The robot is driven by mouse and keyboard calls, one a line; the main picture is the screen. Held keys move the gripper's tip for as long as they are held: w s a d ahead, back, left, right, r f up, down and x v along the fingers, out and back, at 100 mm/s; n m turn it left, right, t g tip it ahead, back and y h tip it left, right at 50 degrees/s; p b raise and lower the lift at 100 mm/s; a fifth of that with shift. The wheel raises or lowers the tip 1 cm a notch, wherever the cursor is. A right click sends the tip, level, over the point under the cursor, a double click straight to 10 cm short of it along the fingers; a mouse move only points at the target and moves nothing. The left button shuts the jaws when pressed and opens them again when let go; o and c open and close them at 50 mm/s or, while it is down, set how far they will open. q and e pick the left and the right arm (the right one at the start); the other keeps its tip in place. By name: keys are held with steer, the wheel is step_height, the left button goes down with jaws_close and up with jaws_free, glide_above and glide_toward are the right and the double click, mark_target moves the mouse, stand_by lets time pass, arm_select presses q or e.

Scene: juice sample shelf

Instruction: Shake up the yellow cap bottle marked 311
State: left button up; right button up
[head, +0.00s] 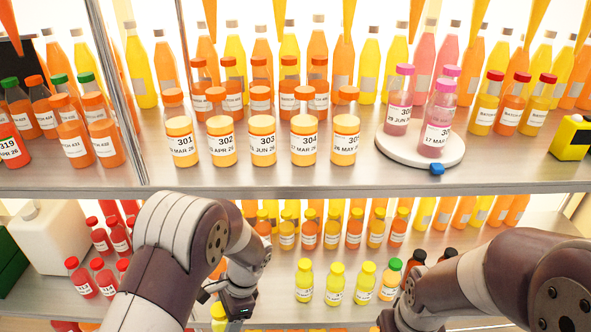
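Three yellow cap bottles (335,284) stand in a row on the lower shelf, their label numbers too small to read surely. Another yellow cap bottle (219,313) is at my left gripper (222,300), low in the picture and in front of the shelf edge. The gripper seems shut on it; its lower part is cut off by the picture's edge and its number does not show. My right gripper (398,322) is at the bottom edge, mostly hidden by its arm. Its fingers do not show clearly.
A green cap bottle (390,279) stands right of the yellow cap row; dark cap bottles (416,262) are beside it. Red bottles (80,277) and a white jug (48,235) are at left. The upper shelf (290,177) overhangs, carrying bottles and a white turntable (420,150).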

arm_select(q)
steer(key=a, duration=0.1)
steer(key=n, duration=0.1)
steer(key=a, duration=0.1)
steer(key=shift+w+a+f+n+g, duration=0.25)
steer(key=shift+a+f+n+g, duration=0.05)
steer(key=shift+a+f, duration=0.1)
steer(key=shift+a, duration=0.4)
steer(key=d, duration=0.7)
steer(key=shift+d+f, duration=0.1)
steer(key=shift+d, duration=0.1)
steer(key=shift+c, duration=0.6)
steer(key=a, duration=0.6)
steer(key=shift+s+a, duration=0.2)
steer(key=shift+a, duration=0.15)
steer(key=d, duration=0.4)
steer(key=shift+w, duration=0.15)
jaws_close()
steer(key=a, duration=0.4)
steer(key=shift+a, duration=0.35)
steer(key=d, duration=0.7)
steer(key=a, duration=0.7)
